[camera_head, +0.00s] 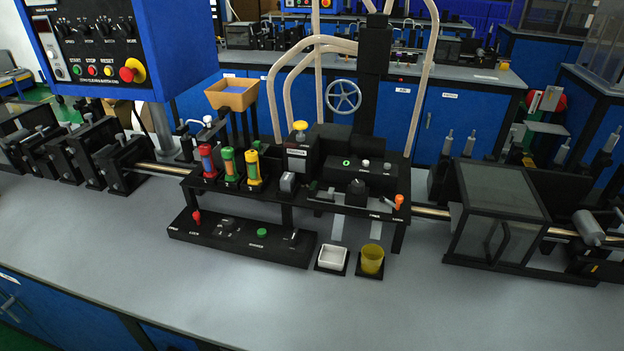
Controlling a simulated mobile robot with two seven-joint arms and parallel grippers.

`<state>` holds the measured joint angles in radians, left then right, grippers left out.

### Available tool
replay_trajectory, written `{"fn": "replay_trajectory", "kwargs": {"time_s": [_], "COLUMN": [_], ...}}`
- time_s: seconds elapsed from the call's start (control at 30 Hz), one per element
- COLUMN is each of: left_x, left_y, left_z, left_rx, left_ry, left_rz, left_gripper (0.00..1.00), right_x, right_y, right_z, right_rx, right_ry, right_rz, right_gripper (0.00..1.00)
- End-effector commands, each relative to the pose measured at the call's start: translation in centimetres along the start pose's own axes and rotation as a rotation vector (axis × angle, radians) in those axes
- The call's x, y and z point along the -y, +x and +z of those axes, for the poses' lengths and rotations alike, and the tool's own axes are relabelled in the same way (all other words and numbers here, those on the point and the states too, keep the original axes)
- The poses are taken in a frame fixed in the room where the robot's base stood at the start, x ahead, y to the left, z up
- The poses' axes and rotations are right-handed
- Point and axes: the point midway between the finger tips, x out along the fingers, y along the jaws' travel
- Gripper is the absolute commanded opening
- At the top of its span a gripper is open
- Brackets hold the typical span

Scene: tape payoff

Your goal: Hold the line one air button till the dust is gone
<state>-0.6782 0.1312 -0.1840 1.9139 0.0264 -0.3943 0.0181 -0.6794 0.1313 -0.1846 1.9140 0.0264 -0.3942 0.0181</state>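A black control strip (243,241) lies at the front of the bench station. It carries a red knob (196,217), a grey rocker (227,224), a green button (262,232) and a dark switch (293,237). The labels are too small to tell which is the line one air button. No dust is clearly visible. Neither gripper is in view.
A blue panel (101,50) with coloured buttons hangs at upper left. A glass-sided black box (498,218) is at right. The bench front (200,300) is clear.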

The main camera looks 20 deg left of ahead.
Motion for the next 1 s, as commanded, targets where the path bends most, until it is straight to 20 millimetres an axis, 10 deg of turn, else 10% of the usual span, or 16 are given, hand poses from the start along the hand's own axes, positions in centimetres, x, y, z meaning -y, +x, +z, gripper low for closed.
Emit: {"fn": "replay_trajectory", "kwargs": {"time_s": [0.2, 0.63, 1.0], "left_x": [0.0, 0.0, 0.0], "left_y": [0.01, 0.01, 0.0], "left_z": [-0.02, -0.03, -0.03], "left_rx": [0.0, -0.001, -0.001], "left_ry": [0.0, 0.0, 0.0], "left_rz": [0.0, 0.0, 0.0], "left_gripper": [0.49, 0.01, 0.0], "right_x": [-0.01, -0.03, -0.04], "right_y": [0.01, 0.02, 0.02], "right_z": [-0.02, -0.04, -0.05], "right_rx": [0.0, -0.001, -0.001], "right_ry": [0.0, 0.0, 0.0], "right_rz": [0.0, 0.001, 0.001], "right_gripper": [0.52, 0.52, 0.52]}}
